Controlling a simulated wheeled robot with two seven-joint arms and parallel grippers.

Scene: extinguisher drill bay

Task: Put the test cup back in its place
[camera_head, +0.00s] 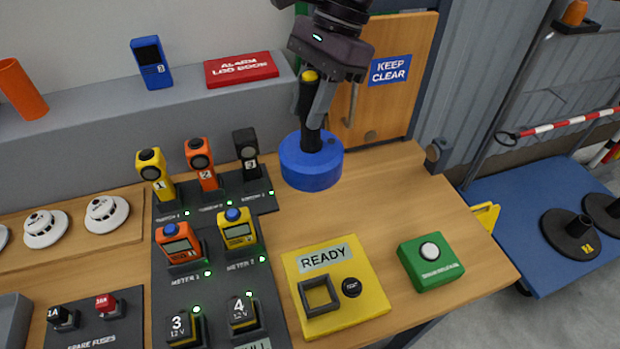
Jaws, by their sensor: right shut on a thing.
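The test cup appears to be the round blue cup (311,170) with a black upright handle topped by a yellow knob. It is at the back of the wooden bench, right of the torch row. My right gripper (316,102) comes down from the top and is shut on the black handle. The cup looks about upright; I cannot tell whether its base touches the bench or hangs just above. My left gripper is not in view.
Torches (205,165), meters (238,232) and batteries stand in the dark rack on the left. A yellow READY panel (370,310) and green button box (430,262) are in front. A grey bracket (438,155) is at the right back edge. The bench between is clear.

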